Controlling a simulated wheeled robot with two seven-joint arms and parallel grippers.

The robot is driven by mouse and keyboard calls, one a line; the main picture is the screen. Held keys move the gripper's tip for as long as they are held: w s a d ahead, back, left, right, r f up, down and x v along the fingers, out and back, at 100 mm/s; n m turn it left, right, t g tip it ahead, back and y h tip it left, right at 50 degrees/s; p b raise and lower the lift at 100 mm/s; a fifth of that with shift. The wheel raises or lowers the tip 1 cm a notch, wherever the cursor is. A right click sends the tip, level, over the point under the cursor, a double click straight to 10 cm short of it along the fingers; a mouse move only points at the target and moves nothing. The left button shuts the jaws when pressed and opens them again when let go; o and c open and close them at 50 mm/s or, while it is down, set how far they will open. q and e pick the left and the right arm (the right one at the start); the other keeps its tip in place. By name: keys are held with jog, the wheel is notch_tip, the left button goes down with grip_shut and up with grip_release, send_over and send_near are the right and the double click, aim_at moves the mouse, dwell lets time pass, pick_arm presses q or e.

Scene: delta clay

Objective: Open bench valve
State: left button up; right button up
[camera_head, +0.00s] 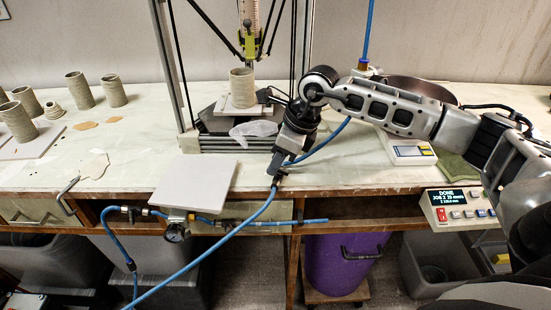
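My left gripper is not clearly in view.
A clay printer frame (165,60) holds a grey clay cup (242,87). Several clay cups stand at left. A control box (459,208) reads DONE. A purple bin (337,264) stands below.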

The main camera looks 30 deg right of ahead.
jog(key=shift+w+a+f, duration=0.2)
jog(key=shift+f, duration=0.4)
grip_shut()
